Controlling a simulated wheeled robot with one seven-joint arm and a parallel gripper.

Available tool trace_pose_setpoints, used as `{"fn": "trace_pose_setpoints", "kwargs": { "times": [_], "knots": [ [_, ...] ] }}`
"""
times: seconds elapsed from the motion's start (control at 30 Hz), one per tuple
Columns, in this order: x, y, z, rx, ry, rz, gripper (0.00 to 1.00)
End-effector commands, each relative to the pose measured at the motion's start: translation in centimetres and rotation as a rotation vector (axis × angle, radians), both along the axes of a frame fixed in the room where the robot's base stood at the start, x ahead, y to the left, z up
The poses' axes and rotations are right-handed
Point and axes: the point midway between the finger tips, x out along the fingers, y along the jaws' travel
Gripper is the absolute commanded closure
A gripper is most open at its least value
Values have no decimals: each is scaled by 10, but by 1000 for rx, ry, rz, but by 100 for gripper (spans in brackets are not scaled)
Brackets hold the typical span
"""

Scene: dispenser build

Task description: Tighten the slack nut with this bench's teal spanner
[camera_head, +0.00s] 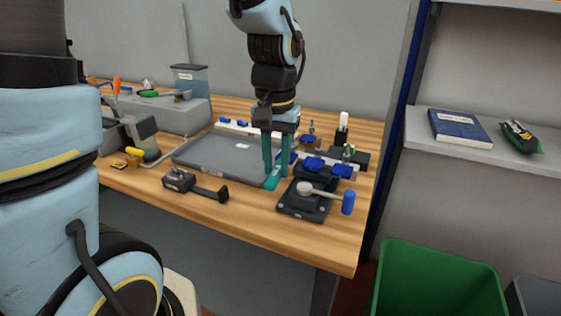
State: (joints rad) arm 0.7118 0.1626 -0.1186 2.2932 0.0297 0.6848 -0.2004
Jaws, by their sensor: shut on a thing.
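My gripper (277,172) points straight down over the bench, between the grey tray and the dark fixtures. Its two teal fingers are shut on a teal piece that looks like the spanner (271,184), low at the tray's right edge. The fingers and spanner are similar in colour, so the spanner's full outline is hard to make out. A dark fixture plate (291,208) with a round grey top and a blue-handled lever (348,202) stands just right of the gripper. Behind it are dark blocks with blue knobs (313,164). I cannot make out which part is the slack nut.
The shallow grey tray (215,160) fills the bench's middle. A black clamp-like tool (190,184) lies in front of it. A grey machine with yellow parts (133,155) stands left. The wooden front edge (290,240) is clear. A green bin (435,280) stands on the right.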

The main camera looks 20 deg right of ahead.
Motion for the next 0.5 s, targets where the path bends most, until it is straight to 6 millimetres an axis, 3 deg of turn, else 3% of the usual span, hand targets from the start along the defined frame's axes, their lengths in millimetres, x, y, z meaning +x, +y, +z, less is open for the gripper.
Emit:
{"fn": "trace_pose_setpoints", "kwargs": {
  "times": [0.5],
  "knots": [
    [8,11,0,2,-1,-109,100]
  ]
}}
